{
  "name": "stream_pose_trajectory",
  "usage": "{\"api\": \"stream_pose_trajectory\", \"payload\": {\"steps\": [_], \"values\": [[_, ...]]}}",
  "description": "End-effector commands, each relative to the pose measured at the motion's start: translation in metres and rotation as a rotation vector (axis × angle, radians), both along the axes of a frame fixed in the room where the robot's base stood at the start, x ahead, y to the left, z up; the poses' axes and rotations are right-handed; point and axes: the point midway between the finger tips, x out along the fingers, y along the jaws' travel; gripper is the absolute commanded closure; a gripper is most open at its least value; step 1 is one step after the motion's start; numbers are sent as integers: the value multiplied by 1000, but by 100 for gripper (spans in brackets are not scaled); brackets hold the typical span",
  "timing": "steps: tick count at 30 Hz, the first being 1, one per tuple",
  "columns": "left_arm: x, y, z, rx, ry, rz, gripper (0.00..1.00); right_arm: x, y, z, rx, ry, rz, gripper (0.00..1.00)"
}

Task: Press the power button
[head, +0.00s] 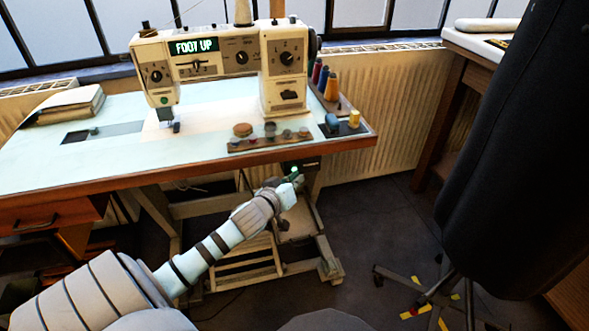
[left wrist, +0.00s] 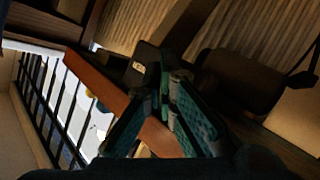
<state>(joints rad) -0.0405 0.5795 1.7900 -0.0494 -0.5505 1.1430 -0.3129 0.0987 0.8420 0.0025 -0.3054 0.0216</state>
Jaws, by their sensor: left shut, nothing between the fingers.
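The sewing machine (head: 222,58) stands on the pale table (head: 110,160), its display reading "FOOT UP". My left gripper (head: 295,174) is shut and empty, just below the table's front edge at the right. A dark box (left wrist: 147,60) with a small pale marking hangs under the table edge in the left wrist view. The tips of my left gripper (left wrist: 164,72) overlap this box in that view; I cannot tell whether they touch it. I cannot make out clearly which part is the power button. My right gripper is not in view.
The wooden table edge (left wrist: 115,92) runs close beside my left fingers. The table's metal stand (head: 255,265) is below. A wooden tray (head: 270,139) and thread spools (head: 331,86) lie on the tabletop. A dark dress form (head: 510,150) stands at the right, with open floor between.

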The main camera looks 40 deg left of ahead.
Motion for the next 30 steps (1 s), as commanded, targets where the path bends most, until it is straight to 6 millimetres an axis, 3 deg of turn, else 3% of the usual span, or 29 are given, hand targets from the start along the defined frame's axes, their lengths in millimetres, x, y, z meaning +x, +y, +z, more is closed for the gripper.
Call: {"api": "stream_pose_trajectory", "payload": {"steps": [30], "values": [[4,6,1,1,0,0,100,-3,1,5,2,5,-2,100]]}}
